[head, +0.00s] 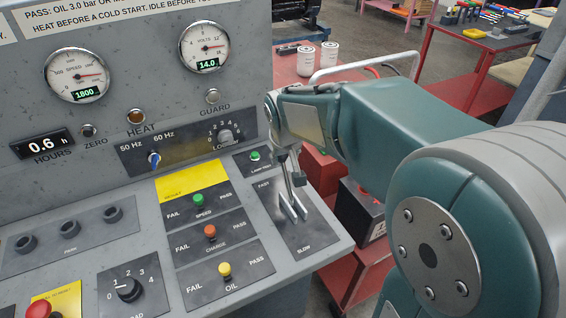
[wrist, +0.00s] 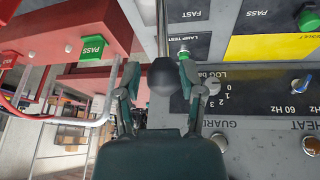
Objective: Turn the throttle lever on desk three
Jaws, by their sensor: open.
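The throttle lever (head: 289,187) rises from its slotted plate (head: 318,228), marked FAST at the far end and SLOW at the near end, on the right of the grey desk. In the wrist view its dark rounded knob (wrist: 163,77) sits on a metal shaft. My gripper (head: 291,167) is at the top of the lever, reaching in from the right. In the wrist view my gripper (wrist: 158,78) is open, with the knob between its fingers. The right finger is close to the knob; I cannot tell whether it touches. The head view partly hides the knob.
Two dials (head: 77,75) show 1800 and 14.0. Fail/pass buttons (head: 210,231) lie left of the lever. A red trolley (head: 300,65) with two white canisters stands behind the desk.

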